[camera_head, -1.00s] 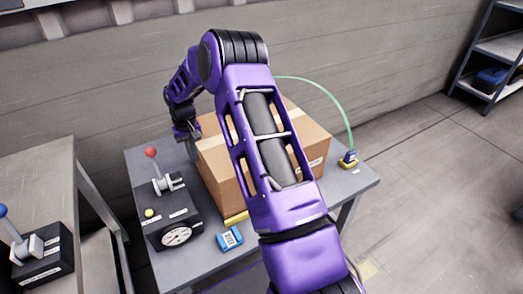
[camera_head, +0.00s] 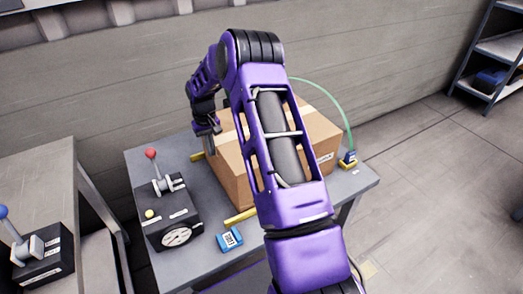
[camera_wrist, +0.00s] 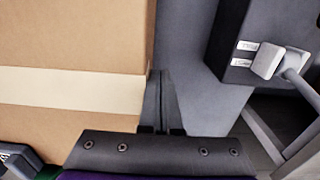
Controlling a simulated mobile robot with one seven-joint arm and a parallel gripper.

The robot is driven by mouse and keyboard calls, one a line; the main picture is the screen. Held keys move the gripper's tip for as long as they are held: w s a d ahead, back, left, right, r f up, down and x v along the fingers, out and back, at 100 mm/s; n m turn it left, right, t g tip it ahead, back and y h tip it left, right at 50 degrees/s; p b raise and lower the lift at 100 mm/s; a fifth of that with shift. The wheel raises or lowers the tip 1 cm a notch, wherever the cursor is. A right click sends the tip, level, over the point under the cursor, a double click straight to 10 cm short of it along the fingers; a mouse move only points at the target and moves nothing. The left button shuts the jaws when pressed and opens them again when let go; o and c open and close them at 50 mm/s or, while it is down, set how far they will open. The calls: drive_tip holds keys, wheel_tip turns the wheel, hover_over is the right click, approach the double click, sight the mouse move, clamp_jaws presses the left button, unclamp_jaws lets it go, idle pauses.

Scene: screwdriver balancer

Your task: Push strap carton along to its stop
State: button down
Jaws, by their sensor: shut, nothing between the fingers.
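The strap carton (camera_head: 232,172) is a brown box with a pale band across it. It sits on the grey table, partly hidden behind my arm. It also fills the left of the wrist view (camera_wrist: 70,40). My gripper (camera_head: 212,148) is at the carton's left side, low beside it. In the wrist view my gripper (camera_wrist: 160,85) is shut and empty, its fingers against or very close to the carton's side; I cannot tell if they touch. No stop can be clearly made out; the carton's far right side is partly hidden.
Yellow strips lie at the carton's left (camera_head: 197,156) and front (camera_head: 241,216). A black box with a red-knobbed lever and dial (camera_head: 176,237) stands left, a blue tag device (camera_head: 229,239) in front. A small blue-and-yellow piece (camera_head: 348,160) with a green hose sits at the right edge.

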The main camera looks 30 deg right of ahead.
drive_tip(key=shift+a, duration=0.2)
wheel_tip(320, 180, up, 7)
drive_tip(key=a+p, duration=0.1)
drive_tip(key=p, duration=0.2)
drive_tip(key=shift+p, duration=0.4)
idle(0.4)
